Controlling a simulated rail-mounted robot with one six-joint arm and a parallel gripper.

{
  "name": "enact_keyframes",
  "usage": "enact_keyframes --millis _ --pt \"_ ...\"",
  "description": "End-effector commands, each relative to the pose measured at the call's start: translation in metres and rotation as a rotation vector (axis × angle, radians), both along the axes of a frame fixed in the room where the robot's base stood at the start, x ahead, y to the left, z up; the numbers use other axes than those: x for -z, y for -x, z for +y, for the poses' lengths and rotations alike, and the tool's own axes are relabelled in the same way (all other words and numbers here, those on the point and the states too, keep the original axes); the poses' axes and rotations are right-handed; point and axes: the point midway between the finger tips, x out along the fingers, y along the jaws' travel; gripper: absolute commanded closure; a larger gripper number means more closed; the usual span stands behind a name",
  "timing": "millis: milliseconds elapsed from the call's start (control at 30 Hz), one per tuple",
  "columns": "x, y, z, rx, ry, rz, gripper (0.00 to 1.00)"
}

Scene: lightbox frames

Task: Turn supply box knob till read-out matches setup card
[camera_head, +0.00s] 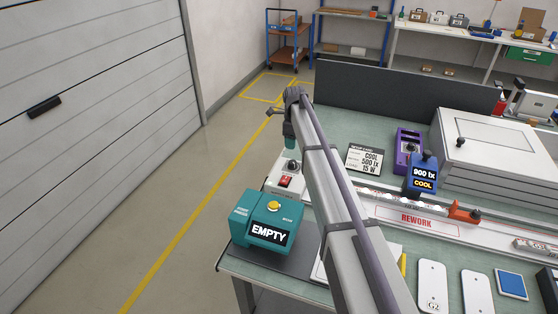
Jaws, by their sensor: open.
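The setup card (365,160) stands on the bench and reads COOL, 500 lx, 15 W. The blue read-out meter (422,176) shows 900 lx and COOL. A pale box (271,183) with a red rocker switch (286,181) and a dark-and-light knob (292,167) on top looks like the supply box; my arm hides its right part. My gripper (291,146) points down just above that knob, apparently apart from it. It is open, though its fingers are small and hard to make out.
A teal box (259,212) reading EMPTY, with a yellow button, stands in front of the pale box. A purple device (409,142) and a white light box (500,140) stand farther right. A REWORK strip (440,228) and white plates (432,284) lie nearer. Open floor lies left.

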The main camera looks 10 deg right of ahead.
Motion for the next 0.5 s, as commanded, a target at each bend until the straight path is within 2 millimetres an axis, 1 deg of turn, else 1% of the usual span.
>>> enact_keyframes --millis 133,267,367,500 --pt "0.003 0.0 0.0 0.011 0.0 0.0 0.4" --pt "0.017 0.001 0.0 0.01 0.0 0.0 0.4" --pt "0.038 0.001 0.0 0.009 0.0 0.0 0.4" --pt "0.073 0.001 0.0 0.008 0.0 0.0 0.4"
